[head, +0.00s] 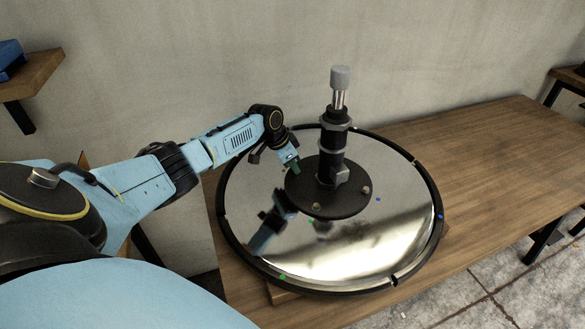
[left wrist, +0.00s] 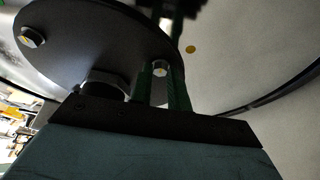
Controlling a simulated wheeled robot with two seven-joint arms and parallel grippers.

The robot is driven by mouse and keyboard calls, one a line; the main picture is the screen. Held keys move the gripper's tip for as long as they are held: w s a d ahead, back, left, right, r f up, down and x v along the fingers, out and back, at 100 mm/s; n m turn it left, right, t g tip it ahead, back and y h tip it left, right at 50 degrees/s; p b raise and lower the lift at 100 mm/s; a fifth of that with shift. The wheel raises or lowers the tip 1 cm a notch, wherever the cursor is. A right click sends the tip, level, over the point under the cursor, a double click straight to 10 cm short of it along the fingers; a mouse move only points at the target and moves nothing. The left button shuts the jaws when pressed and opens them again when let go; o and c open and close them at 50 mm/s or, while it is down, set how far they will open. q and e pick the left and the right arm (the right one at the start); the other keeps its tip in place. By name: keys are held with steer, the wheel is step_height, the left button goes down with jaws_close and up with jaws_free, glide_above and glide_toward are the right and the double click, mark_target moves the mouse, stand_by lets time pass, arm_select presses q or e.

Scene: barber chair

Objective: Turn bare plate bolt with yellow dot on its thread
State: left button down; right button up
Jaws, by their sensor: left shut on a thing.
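The black round plate (head: 325,201) sits at the foot of the dark column, on the mirror-like disc (head: 390,245). Bolts stand near the plate's rim, one at the front (head: 316,206) and one at the right (head: 366,189). My left gripper (head: 292,163) is at the plate's left edge. In the left wrist view its green fingers (left wrist: 161,88) are shut on a plate bolt (left wrist: 160,69) with a yellowish top. A yellow dot (left wrist: 191,49) lies on the disc close beside that bolt. The bolt's thread is hidden. My right gripper is not in view.
The column (head: 332,150) rises from the plate to a grey cap (head: 340,78). Blue (head: 378,199) and green (head: 312,222) dots mark the disc. The wooden table (head: 490,165) is clear on the right. A wall shelf (head: 30,76) is at upper left.

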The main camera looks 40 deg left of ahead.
arm_select(q)
steer(key=shift+m+b, duration=0.3)
steer(key=shift+m, duration=0.2)
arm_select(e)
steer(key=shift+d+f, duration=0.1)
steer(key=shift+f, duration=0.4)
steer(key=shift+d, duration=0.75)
arm_select(q)
steer(key=c, duration=1.3)
jaws_free()
steer(key=shift+c, duration=0.2)
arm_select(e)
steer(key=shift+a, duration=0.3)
